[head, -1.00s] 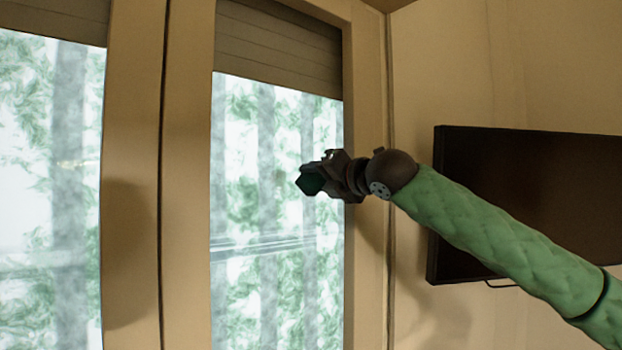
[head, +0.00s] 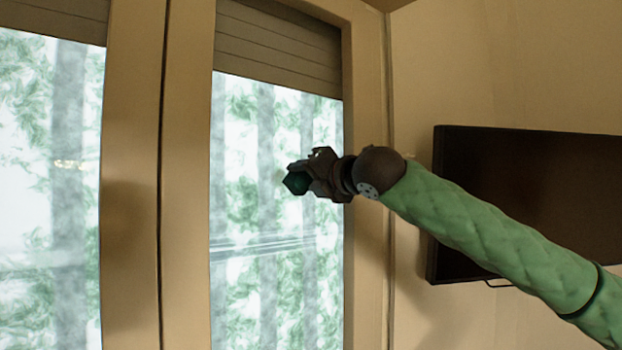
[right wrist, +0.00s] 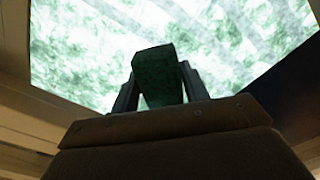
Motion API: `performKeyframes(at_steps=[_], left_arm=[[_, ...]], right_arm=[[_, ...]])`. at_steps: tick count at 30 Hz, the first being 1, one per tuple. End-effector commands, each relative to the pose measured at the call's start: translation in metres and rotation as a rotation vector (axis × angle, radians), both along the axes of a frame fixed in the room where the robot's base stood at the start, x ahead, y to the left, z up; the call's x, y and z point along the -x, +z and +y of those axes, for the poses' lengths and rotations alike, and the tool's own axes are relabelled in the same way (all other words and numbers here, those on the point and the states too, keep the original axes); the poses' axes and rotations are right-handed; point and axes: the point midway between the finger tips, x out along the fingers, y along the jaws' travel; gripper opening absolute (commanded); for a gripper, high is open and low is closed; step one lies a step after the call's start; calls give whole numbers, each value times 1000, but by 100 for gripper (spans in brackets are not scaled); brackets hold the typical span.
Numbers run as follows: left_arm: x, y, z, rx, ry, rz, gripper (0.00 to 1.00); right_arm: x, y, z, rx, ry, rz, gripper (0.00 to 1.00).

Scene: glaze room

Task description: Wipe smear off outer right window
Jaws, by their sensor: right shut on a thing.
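My right gripper (head: 302,178) is shut on a dark green block-like wiping thing (head: 296,184), held in front of the right window pane (head: 235,170). In the right wrist view the green block (right wrist: 158,75) sits between the two fingers, with the pane (right wrist: 90,50) beyond it. I cannot tell whether the block touches the glass. My left gripper is not in view.
A dark wall screen (head: 530,210) hangs right of the window, behind my right arm. A roller blind (head: 280,45) covers the top of the pane. A thick frame post (head: 187,180) separates it from the left pane (head: 40,180).

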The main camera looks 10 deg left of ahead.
Motion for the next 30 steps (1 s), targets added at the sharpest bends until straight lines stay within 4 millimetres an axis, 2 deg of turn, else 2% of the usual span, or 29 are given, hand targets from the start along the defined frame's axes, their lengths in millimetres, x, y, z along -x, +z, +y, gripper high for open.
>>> performKeyframes(at_steps=[13,23,30], left_arm=[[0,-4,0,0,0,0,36],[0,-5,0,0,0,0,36],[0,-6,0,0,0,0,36]], right_arm=[[25,0,17,1,2,-2,27],[33,0,24,2,1,-1,27],[46,0,34,1,1,-2,27]])
